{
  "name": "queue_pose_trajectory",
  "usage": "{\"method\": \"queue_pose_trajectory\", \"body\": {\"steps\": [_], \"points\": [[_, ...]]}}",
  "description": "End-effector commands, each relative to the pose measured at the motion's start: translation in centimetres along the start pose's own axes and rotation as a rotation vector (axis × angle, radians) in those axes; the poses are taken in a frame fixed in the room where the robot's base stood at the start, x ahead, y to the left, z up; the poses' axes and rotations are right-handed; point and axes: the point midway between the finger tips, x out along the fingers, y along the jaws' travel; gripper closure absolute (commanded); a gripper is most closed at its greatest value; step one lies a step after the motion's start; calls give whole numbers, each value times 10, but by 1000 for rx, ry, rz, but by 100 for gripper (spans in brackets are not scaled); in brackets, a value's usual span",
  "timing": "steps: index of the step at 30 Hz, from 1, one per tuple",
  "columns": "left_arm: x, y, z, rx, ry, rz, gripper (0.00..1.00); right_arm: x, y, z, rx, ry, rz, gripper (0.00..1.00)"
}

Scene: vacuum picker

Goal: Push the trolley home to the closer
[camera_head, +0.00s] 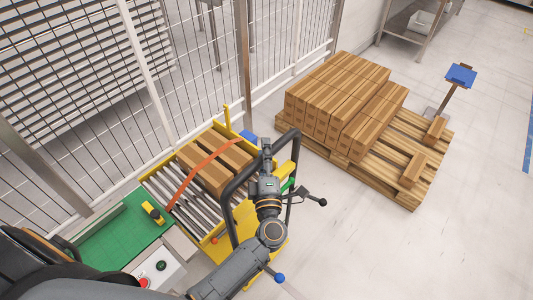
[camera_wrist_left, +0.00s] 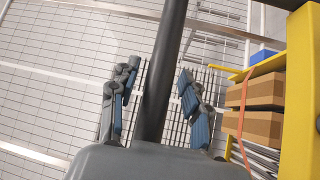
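The yellow trolley (camera_head: 246,215) has a roller bed and carries brown cartons (camera_head: 207,163) under an orange strap. Its dark hoop handle (camera_head: 228,190) rises on the near right side. My left gripper (camera_head: 266,152) is at the handle's top bar. In the left wrist view, the handle bar (camera_wrist_left: 172,40) runs between the two fingers of the gripper (camera_wrist_left: 158,95), which stand apart on either side with gaps showing. Strapped cartons (camera_wrist_left: 255,125) also show there, at the right. Which unit is the closer is unclear. My right gripper is not in view.
A green-topped station (camera_head: 120,232) with a control box (camera_head: 157,272) stands at the trolley's left end. A mesh fence (camera_head: 190,70) runs behind. A pallet (camera_head: 405,180) of stacked cartons (camera_head: 340,95) and a blue-topped stand (camera_head: 461,76) are right. The floor at lower right is clear.

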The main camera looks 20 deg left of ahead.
Motion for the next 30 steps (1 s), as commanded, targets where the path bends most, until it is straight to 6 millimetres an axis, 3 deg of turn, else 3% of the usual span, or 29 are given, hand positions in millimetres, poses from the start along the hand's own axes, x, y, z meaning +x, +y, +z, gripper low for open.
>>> {"method": "queue_pose_trajectory", "body": {"steps": [8, 11, 21, 30], "points": [[-6, -1, 2, -1, -5, -3, 53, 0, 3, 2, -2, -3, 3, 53], [-18, -2, 2, 0, -5, -5, 53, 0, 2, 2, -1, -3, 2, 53], [-88, -2, -1, -1, -2, -6, 53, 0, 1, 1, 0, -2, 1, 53], [-118, -1, -1, -1, -1, -3, 53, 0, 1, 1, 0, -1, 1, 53]]}}
